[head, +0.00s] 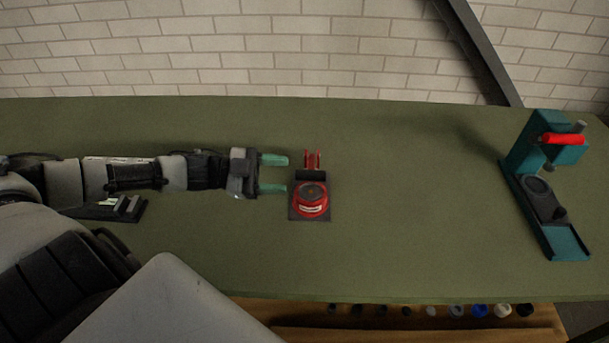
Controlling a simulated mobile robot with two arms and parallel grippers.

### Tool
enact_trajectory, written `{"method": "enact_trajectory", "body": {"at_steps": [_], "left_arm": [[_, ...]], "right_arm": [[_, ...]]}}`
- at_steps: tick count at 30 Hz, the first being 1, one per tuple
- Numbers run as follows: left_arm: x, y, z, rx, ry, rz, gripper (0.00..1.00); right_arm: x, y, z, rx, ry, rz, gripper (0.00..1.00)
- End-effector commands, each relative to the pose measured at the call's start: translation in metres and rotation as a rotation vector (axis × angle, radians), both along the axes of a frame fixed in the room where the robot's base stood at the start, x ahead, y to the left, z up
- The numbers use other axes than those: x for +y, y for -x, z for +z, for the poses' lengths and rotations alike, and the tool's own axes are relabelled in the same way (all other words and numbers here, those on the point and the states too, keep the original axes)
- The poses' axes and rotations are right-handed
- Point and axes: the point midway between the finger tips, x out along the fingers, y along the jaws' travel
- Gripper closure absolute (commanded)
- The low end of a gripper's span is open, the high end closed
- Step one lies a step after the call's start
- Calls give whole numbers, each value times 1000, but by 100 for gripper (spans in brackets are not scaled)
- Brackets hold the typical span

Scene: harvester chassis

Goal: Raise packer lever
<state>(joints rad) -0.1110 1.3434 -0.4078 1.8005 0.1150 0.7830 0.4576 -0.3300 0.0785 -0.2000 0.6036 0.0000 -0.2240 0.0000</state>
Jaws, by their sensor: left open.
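A teal press-like device (520,165) stands at the right of the green bench, with a red bar handle (563,139) near its top and a dark round part on its base. It looks like the packer, with the red bar as its lever. My left gripper (275,174) is far to its left, reaching rightward with two pale green fingers apart and nothing between them. Its fingertips are just left of a small red round device (310,200) on a dark plate, which has two upright red prongs behind it. I cannot tell whether they touch. My right gripper is not in view.
The green bench top (420,220) is clear between the red device and the teal device. A small dark object (110,208) lies below my left arm. A wooden shelf (420,335) under the front edge holds several small round items. A brick wall (300,50) stands behind.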

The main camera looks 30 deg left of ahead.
Motion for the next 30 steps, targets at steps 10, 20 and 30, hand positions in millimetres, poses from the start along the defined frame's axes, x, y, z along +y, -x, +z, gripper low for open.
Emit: {"method": "enact_trajectory", "body": {"at_steps": [10, 20, 30], "left_arm": [[-40, -24, 2, -3, 3, 0, 51], [-48, -29, 0, 0, 0, 0, 51], [-48, -29, 0, 0, 0, 0, 84]], "right_arm": [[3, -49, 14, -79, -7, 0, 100], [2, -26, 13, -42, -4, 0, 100], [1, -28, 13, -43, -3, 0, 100]]}}
